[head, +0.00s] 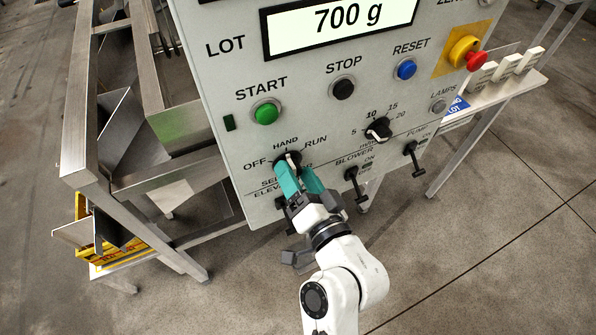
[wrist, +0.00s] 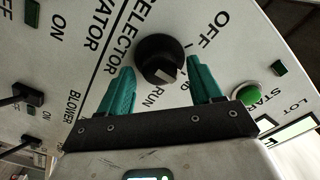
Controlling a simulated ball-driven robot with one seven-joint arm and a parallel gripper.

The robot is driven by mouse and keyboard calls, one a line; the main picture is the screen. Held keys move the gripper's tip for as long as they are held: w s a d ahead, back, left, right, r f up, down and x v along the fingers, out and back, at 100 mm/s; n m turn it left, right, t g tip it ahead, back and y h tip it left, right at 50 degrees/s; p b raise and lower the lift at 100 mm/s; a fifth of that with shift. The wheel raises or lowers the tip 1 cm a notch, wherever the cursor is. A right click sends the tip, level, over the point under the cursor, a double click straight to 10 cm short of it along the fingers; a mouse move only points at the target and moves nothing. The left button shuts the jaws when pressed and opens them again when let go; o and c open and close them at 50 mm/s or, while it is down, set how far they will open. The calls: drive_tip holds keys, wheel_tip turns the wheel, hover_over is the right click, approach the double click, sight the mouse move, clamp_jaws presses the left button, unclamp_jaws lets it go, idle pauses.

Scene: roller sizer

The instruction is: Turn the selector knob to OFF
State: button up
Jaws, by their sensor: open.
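The selector knob (head: 290,160) is a round black knob with a pale pointer mark, on the grey control panel (head: 320,115). OFF is printed to its left, HAND above and RUN to its right. Its pointer appears to aim near HAND; the exact angle is hard to tell. It also shows in the wrist view as a black knob (wrist: 158,55). My gripper (head: 297,178) is open, its teal fingers just in front of the knob. In the wrist view, the knob lies beyond and between the spread fingertips (wrist: 164,75). Contact is not visible. The right finger partly hides the HAND label.
Around the knob are the green START button (head: 265,112), a dial (head: 378,130), the BLOWER switch (head: 356,184) and the PUMP switch (head: 414,158). A red emergency button (head: 476,61) sits at the upper right. A metal frame (head: 85,100) stands at left.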

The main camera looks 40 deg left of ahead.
drive_tip(key=shift+a, duration=0.15)
drive_tip(key=c, duration=1)
drive_tip(key=shift+c, duration=0.2)
drive_tip(key=shift+f+n+b, duration=0.15)
drive_tip(key=shift+n+b, duration=0.25)
drive_tip(key=shift+b, duration=0.15)
drive_tip(key=n+b, duration=0.1)
drive_tip(key=b, duration=0.1)
drive_tip(key=shift+f+n+b, duration=0.1)
drive_tip(key=shift+n+b, duration=0.2)
drive_tip(key=shift+n, duration=0.1)
drive_tip(key=n+b, duration=0.9)
drive_tip(key=shift+s, duration=0.15)
drive_tip(key=shift+r+n, duration=0.25)
drive_tip(key=shift+n, duration=0.15)
